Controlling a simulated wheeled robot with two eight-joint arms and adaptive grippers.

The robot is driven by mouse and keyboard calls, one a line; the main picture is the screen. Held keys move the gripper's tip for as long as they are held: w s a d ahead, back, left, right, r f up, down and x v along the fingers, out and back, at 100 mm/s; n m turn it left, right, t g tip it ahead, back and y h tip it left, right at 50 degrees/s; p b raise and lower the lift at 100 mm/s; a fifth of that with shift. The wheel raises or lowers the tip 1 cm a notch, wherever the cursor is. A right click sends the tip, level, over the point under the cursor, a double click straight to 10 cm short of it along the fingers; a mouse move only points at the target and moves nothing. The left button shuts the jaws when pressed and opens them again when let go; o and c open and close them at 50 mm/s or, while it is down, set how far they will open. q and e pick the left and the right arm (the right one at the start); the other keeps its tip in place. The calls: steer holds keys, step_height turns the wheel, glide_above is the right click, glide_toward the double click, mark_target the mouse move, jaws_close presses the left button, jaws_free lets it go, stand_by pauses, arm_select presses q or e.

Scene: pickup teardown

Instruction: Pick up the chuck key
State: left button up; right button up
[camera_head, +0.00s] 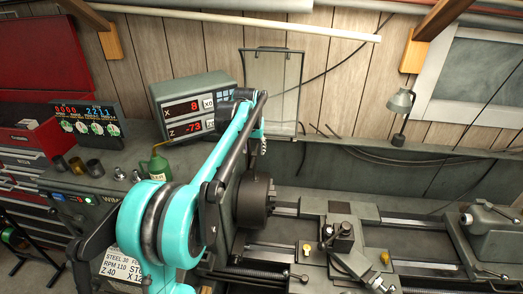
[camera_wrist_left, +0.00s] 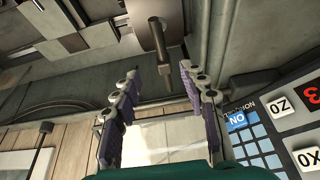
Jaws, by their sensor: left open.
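In the left wrist view, a grey-brown cylinder with a narrower dark end (camera_wrist_left: 154,35) lies beyond my fingertips and may be the key. My left gripper (camera_wrist_left: 158,88) is open there, its two purple-padded fingers apart with nothing between them. In the head view my left arm crosses the headstock, and the left gripper (camera_head: 263,143) is small and partly hidden behind the arm, above the dark lathe chuck (camera_head: 257,202). My right gripper is not in view.
A digital readout (camera_head: 190,106) stands close to my left arm, also at the right of the wrist view (camera_wrist_left: 290,125). A green oil can (camera_head: 159,168) stands on the headstock. The tool post (camera_head: 343,235) and a lamp (camera_head: 400,103) are to the right.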

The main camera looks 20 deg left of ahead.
mark_target(254, 154)
arm_select(q)
steer(key=x, duration=0.5)
steer(key=w+p+x, duration=0.1)
steer(key=x, duration=0.1)
steer(key=shift+w+a+f, duration=0.1)
steer(key=shift+w+a, duration=0.05)
steer(key=shift+a, duration=0.25)
jaws_close()
